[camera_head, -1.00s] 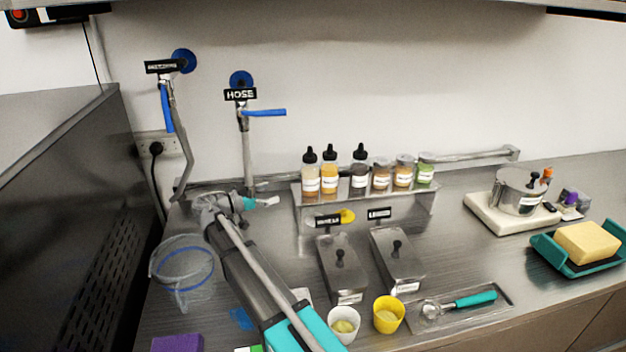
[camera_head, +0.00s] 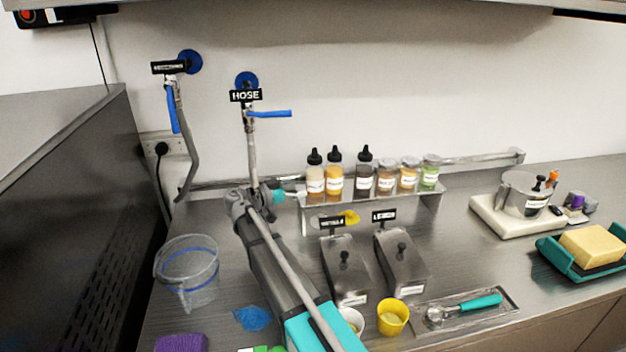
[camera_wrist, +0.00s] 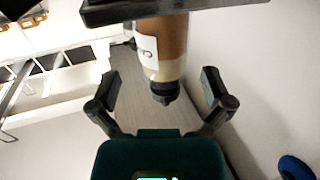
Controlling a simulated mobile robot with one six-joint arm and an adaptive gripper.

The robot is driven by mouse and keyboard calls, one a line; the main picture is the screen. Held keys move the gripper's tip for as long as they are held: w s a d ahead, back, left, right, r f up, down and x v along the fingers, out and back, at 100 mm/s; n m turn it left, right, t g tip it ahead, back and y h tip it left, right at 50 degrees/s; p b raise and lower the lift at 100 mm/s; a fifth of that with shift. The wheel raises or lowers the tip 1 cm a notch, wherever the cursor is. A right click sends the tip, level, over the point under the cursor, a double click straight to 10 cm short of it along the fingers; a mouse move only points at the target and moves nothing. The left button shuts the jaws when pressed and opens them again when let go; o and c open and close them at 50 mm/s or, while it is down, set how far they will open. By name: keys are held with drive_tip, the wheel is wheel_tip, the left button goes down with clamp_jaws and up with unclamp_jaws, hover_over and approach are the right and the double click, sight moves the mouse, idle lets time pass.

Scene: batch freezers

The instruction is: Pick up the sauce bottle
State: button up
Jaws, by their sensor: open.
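Three sauce bottles with black caps stand upright on the raised metal shelf (camera_head: 425,205) in the head view: a pale tan one (camera_head: 316,177), a yellow-orange one (camera_head: 334,180) and a dark one (camera_head: 364,177). My gripper (camera_head: 292,194) is at the shelf's left end, beside the tan bottle. In the wrist view a brown-and-tan bottle (camera_wrist: 163,45) with a white label appears cap-down in the picture. My open gripper (camera_wrist: 160,90) has one finger on each side of its cap end, with gaps on both sides.
Small jars (camera_head: 408,174) stand to the right on the same shelf. The hose pipe (camera_head: 251,150) rises close behind my gripper. Two lidded metal containers (camera_head: 345,270) and a yellow cup (camera_head: 393,318) stand in front. A clear bucket (camera_head: 188,272) is at left.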

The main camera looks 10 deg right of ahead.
sight(307, 183)
drive_tip(key=shift+w+d, duration=0.15)
drive_tip(key=shift+d, duration=0.25)
drive_tip(key=shift+x, duration=2.6)
drive_tip(key=shift+w+r, duration=0.1)
drive_tip(key=shift+w, duration=0.05)
drive_tip(key=c, duration=1)
drive_tip(key=shift+o, duration=0.2)
drive_tip(key=shift+r, duration=0.1)
drive_tip(key=shift+r+p, duration=0.9)
drive_tip(key=shift+p, duration=0.2)
drive_tip(key=s, duration=1.8)
drive_tip(key=shift+f, duration=0.25)
